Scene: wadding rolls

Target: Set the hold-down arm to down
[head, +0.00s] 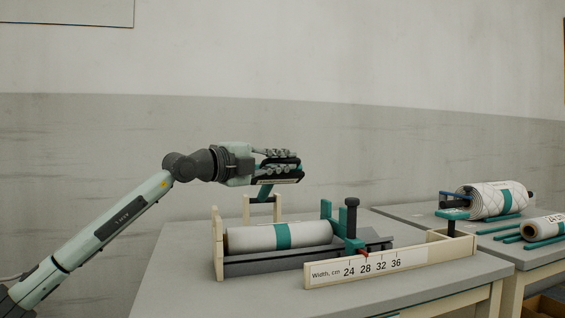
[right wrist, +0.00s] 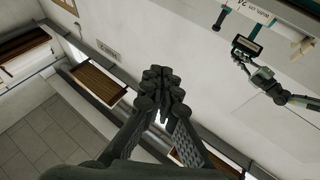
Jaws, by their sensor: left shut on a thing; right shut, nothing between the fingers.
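The wadding roll (head: 275,236), white with a teal band, lies in a dark cradle (head: 285,263) on the table. The hold-down arm, with a teal bar (head: 264,192) above a cream frame (head: 262,212), stands raised behind the roll. My left gripper (head: 289,168) is above the roll, shut on the hold-down arm; its fingers hide part of it. In the right wrist view, my left gripper (right wrist: 242,58) is beside a teal frame (right wrist: 246,46). My right gripper (right wrist: 162,92) is shut and empty, away from the table.
A width scale board (head: 367,267) runs along the cradle's front, with a teal stop and a dark knob (head: 351,203). A second table at right holds a quilted roll (head: 497,199), a smaller roll (head: 543,229) and several teal rods (head: 500,226).

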